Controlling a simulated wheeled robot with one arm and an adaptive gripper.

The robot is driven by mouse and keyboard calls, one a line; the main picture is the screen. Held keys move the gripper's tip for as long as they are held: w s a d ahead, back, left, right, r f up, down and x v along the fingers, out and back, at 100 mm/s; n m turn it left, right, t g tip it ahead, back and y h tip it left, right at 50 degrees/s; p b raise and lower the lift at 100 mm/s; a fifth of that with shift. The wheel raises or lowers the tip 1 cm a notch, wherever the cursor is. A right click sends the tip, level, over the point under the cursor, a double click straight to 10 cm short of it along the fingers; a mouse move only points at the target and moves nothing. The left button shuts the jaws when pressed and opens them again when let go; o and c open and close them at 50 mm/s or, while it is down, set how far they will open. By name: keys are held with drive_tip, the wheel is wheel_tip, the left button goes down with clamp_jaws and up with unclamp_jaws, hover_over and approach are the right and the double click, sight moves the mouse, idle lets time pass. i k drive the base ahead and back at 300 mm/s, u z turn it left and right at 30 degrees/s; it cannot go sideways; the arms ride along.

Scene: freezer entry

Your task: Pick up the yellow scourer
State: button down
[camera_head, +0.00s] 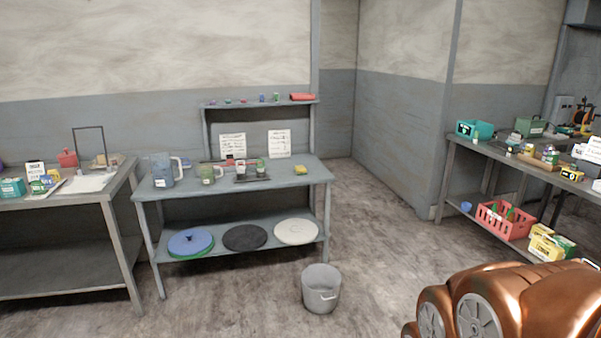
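A small yellow block that looks like the scourer (301,169) lies near the right end of the top of the middle grey table (275,181). It is too small to make out its texture. It stands apart from the jugs and cups on the same table. A copper-coloured part of my own arm fills the lower right corner. My gripper's fingers are not in view.
A grey bin (321,288) stands on the floor before the middle table. A jug (163,170) and cups share the tabletop. Round lids lie on its lower shelf (218,250). A cluttered bench (455,145) stands at right. Floor between is clear.

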sight(299, 170)
drive_tip(key=u, duration=0.05)
drive_tip(key=i, duration=2.45)
drive_tip(key=u, duration=0.55)
drive_tip(key=i, duration=1.5)
drive_tip(key=u, duration=0.3)
